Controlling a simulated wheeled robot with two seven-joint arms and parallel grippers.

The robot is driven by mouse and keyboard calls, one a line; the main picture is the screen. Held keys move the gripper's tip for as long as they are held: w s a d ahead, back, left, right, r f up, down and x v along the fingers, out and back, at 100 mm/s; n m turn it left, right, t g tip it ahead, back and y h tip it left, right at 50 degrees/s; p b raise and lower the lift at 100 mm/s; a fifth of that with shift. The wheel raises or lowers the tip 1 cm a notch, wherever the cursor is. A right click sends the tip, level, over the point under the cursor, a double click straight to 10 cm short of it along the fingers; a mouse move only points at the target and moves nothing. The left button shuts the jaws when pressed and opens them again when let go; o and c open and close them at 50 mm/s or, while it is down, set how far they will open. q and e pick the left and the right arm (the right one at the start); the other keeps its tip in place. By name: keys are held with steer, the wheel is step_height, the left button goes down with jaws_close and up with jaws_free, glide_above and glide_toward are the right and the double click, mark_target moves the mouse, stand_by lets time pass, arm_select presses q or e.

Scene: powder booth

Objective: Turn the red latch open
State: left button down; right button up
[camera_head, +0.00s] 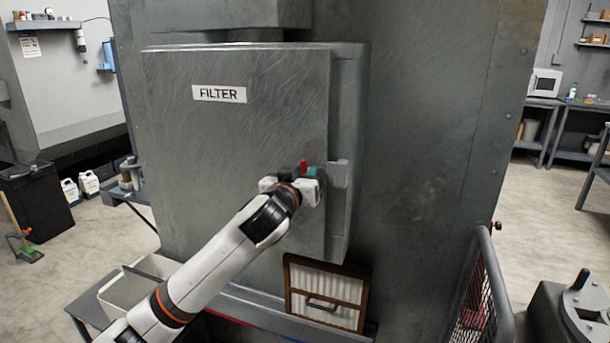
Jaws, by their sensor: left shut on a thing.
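The red latch (304,166) is on the right edge of the grey metal door labelled FILTER (230,140). Only a small red part shows above my gripper; the rest is hidden behind it. My left gripper (310,180) is at the latch and shut on it, its arm reaching up from the lower left. The door lies flat against the cabinet, beside a grey catch bracket (338,176). My right gripper is not in the picture.
A pleated filter in a wooden frame (325,294) leans on the ledge below the door. A pale bin (130,285) stands at the lower left. A mesh guard rail (480,285) stands at the lower right.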

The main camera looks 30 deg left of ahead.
arm_select(q)
steer(key=n, duration=0.2)
steer(key=shift+f+n, duration=0.1)
steer(key=shift+n, duration=0.2)
steer(key=shift+a+n, duration=0.1)
steer(key=shift+n, duration=0.8)
steer(key=n+p, duration=0.2)
steer(key=n, duration=0.1)
steer(key=shift+a+n, duration=0.1)
steer(key=shift+n, duration=0.2)
steer(key=n+p, duration=0.4)
steer(key=n, duration=0.1)
steer(key=shift+a, duration=0.1)
steer(key=shift+f+n+p, duration=0.15)
steer(key=shift+n+p, duration=0.65)
steer(key=shift+n, duration=0.15)
steer(key=shift+f+n+p, duration=0.15)
steer(key=shift+n+p, duration=0.6)
steer(key=shift+n, duration=0.2)
steer(key=c, duration=1.5)
jaws_free()
